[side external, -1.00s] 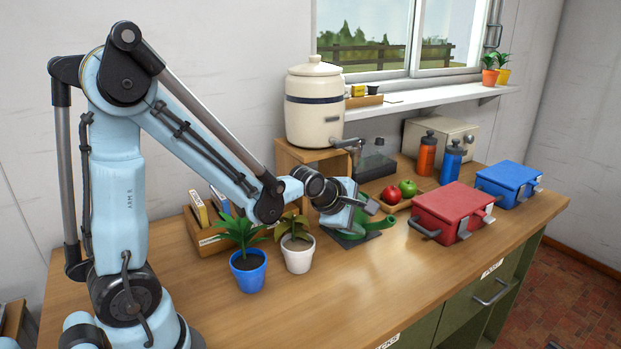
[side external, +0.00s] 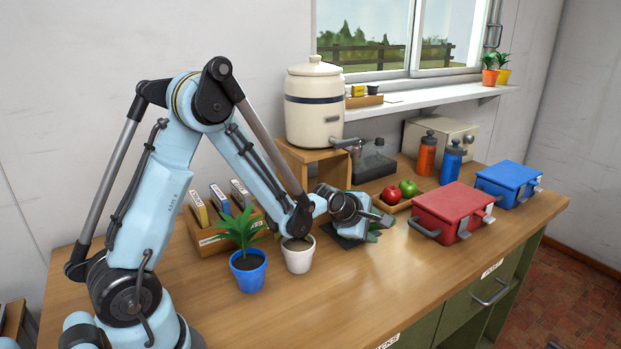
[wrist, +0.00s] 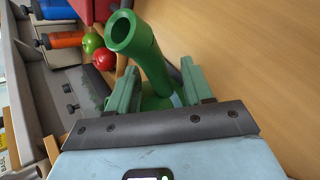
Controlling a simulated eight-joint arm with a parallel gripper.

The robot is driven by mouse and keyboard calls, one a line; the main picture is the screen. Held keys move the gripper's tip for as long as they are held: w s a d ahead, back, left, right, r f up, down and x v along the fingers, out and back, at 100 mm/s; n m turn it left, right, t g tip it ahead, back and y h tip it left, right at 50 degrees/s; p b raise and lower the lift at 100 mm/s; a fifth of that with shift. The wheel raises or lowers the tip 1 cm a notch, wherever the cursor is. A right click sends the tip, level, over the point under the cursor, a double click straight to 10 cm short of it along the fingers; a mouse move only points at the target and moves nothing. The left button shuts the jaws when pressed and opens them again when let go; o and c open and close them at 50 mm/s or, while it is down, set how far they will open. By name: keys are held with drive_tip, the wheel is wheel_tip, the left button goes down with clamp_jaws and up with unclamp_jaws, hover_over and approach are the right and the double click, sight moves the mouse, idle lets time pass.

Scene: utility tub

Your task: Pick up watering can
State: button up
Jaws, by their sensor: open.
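The green watering can shows in the wrist view with its round open spout (wrist: 150,55) pointing up the picture. In the side external view most of the can is hidden behind my gripper (side external: 380,216), and only small dark green parts (side external: 374,237) show on a dark mat. In the wrist view the two green fingers of my gripper (wrist: 159,68) stand apart, one on each side of the can. I cannot tell whether either finger touches it. The can's lower body is hidden behind the gripper's dark plate.
A red box (side external: 453,206) stands to the right. The front table is clear.

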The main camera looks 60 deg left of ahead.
drive_tip(key=shift+w+f, duration=0.35)
clamp_jaws()
drive_tip(key=shift+r, duration=0.1)
idle(0.3)
